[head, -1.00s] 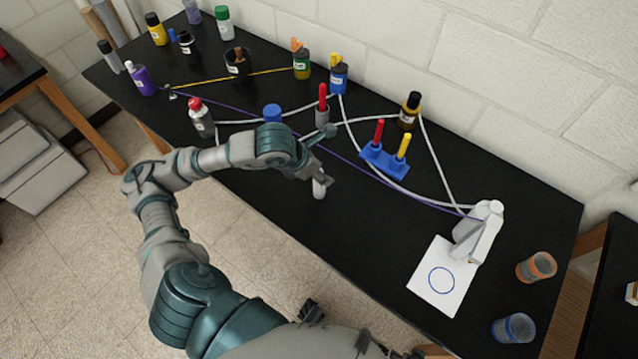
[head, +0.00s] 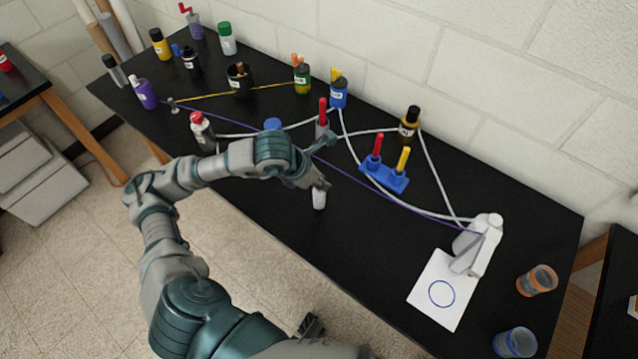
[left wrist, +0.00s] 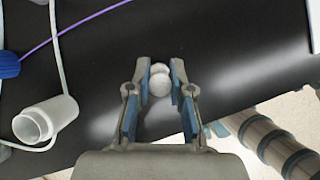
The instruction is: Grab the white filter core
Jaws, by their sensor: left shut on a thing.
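The white filter core (head: 319,199) is a small white cylinder near the front edge of the black table. My left gripper (head: 319,187) is directly over it in the head view. In the left wrist view its rounded white end (left wrist: 159,82) sits between the two fingers of my left gripper (left wrist: 161,78). The gripper is shut on it. The fingers hide part of the core, and I cannot tell whether it touches the table.
A white hollow cylinder (left wrist: 46,120) lies left of the gripper in the wrist view. A purple cord (head: 355,175) and white tubes (head: 440,160) cross the table behind the gripper.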

